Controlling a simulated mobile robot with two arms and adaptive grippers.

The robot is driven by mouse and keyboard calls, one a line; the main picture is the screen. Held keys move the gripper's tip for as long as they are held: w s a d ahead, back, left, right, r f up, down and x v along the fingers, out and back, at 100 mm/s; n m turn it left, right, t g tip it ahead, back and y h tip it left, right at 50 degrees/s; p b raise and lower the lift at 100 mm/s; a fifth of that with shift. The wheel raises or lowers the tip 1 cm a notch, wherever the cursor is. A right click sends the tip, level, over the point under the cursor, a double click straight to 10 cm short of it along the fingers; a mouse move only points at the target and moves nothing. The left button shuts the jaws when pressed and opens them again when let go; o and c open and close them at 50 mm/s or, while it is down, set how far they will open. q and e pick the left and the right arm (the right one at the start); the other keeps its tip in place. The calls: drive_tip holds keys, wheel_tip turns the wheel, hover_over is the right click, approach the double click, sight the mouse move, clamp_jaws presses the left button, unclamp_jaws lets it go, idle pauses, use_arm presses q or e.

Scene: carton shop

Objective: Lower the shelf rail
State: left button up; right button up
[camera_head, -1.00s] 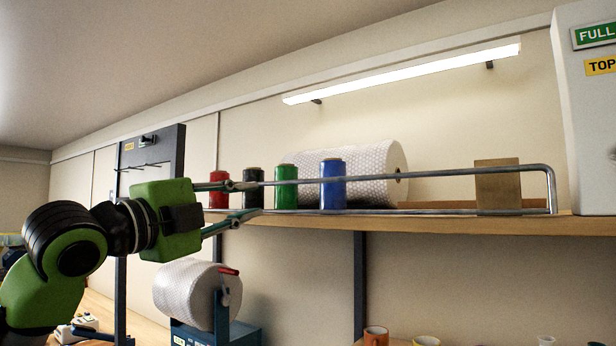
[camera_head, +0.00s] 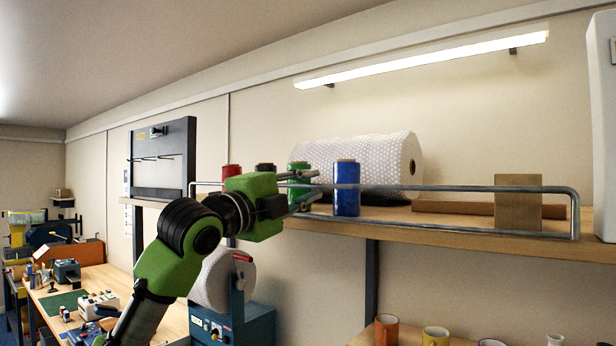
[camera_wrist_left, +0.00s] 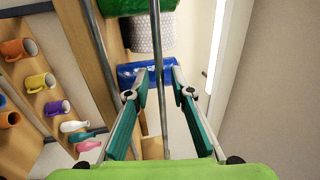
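The shelf rail (camera_head: 440,188) is a thin grey metal bar along the front edge of the wooden shelf (camera_head: 480,236), standing raised with its bent right end upright. My left gripper (camera_head: 314,186) is at the rail in front of the green spool (camera_head: 299,170). In the left wrist view its two teal fingers are spread apart, and a rail bar (camera_wrist_left: 156,40) runs lengthwise between them. I cannot tell whether they touch it. A second bar (camera_wrist_left: 93,30) passes to the left there. My right gripper is not in view.
On the shelf stand red (camera_head: 232,172) and blue (camera_head: 346,188) spools, a black spool partly hidden, a bubble-wrap roll (camera_head: 370,165) and a brown carton (camera_head: 518,203). Mugs (camera_head: 386,330) stand below. A blue machine (camera_head: 235,325) with a roll stands under the shelf.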

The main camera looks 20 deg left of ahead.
use_arm(q)
drive_tip(key=shift+w, duration=0.15)
clamp_jaws()
